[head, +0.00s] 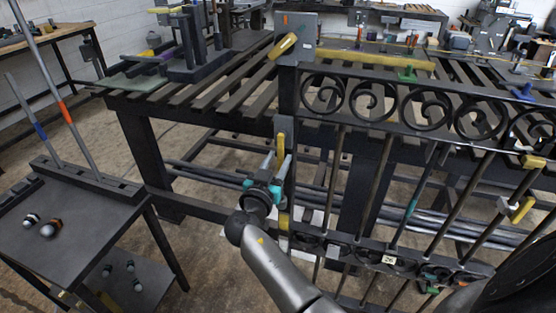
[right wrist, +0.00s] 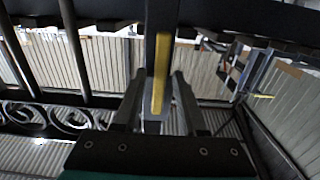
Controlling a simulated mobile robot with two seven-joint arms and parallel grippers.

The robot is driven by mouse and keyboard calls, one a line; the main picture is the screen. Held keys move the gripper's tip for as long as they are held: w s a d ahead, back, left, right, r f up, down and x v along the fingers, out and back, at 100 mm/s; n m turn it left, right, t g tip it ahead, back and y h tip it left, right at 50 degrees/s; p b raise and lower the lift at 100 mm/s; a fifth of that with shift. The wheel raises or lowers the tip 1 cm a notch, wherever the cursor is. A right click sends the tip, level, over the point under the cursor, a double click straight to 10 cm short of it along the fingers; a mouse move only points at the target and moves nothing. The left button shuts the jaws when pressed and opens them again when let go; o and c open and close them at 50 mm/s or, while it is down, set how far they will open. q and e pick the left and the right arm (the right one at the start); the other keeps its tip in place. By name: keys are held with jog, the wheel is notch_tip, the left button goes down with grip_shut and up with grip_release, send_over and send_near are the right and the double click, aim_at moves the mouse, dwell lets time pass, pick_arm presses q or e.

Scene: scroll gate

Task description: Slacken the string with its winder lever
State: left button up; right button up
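A yellow bar (head: 281,146), which looks like a lever, stands nearly upright on the dark end post of the scroll gate (head: 345,95). It also shows in the right wrist view (right wrist: 160,75). My right gripper (head: 275,166) is just below and in front of it, pointing up. In the right wrist view its two fingers (right wrist: 157,98) are apart, with the bar and post between them in the picture. I cannot tell whether they touch. A second yellow handle (head: 283,46) sits tilted at the top of the post. I cannot make out the string clearly. My left gripper is out of view.
A dark slatted table (head: 215,92) stands behind the gate. A small dark table (head: 75,235) with rods and round knobs stands at the left. Yellow blocks (head: 522,210) are on the gate's right part. Floor shows between the tables.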

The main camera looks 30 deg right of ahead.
grip_shut()
jog(key=shift+r, duration=0.1)
dwell(1.0)
